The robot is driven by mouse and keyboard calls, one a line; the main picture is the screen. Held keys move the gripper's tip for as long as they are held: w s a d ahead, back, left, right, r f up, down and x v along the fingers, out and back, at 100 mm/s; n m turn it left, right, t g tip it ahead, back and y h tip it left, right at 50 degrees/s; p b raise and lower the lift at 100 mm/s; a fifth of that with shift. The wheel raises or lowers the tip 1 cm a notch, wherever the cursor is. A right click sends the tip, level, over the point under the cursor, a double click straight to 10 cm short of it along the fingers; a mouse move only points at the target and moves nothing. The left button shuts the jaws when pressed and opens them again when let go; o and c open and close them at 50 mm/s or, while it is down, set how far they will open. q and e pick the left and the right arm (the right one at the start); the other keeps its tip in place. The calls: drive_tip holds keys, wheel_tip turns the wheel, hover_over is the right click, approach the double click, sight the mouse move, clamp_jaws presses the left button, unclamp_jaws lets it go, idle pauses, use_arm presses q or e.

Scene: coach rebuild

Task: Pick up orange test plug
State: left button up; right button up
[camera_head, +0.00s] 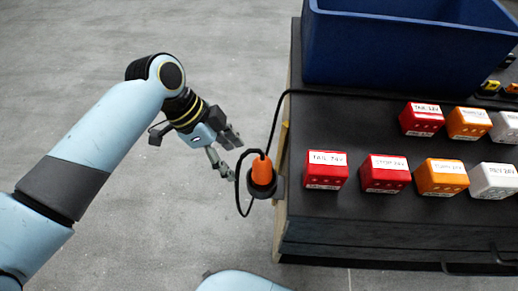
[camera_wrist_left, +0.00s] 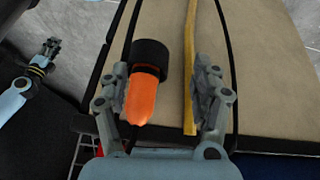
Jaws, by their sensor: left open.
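The orange test plug (camera_head: 262,171) sits upright in a dark round holder (camera_head: 264,189) on the left side of the black-topped bench, with a black cable looping from it. My left gripper (camera_head: 229,160) is open just left of the plug in the head view. In the left wrist view the plug (camera_wrist_left: 143,98) lies between the two open fingers (camera_wrist_left: 165,95), closer to the left finger. Whether that finger touches it I cannot tell. In the left wrist view another gripper, probably my right one (camera_wrist_left: 35,65), shows at the far left; its jaw state is unclear.
The bench top (camera_head: 345,235) carries rows of red, orange and white labelled blocks, such as a red one (camera_head: 326,170). A blue bin (camera_head: 400,50) stands at the back. The cable (camera_head: 350,93) runs along the bench. Grey floor left of the bench is clear.

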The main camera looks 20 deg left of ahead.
sight(256, 160)
use_arm(q)
wheel_tip(256, 160, up, 9)
drive_tip(key=d+m+p, duration=0.1)
drive_tip(key=d+m, duration=0.1)
drive_tip(key=m, duration=0.1)
drive_tip(key=shift+m+g+h, duration=0.3)
drive_tip(key=shift+h, duration=0.1)
drive_tip(key=x, duration=0.4)
drive_tip(key=shift+w+d, duration=0.1)
drive_tip(key=shift+d, duration=0.15)
drive_tip(key=x, duration=0.6)
drive_tip(key=shift+s+a, duration=0.1)
drive_tip(key=shift+s, duration=0.1)
drive_tip(key=shift+c, duration=0.4)
clamp_jaws()
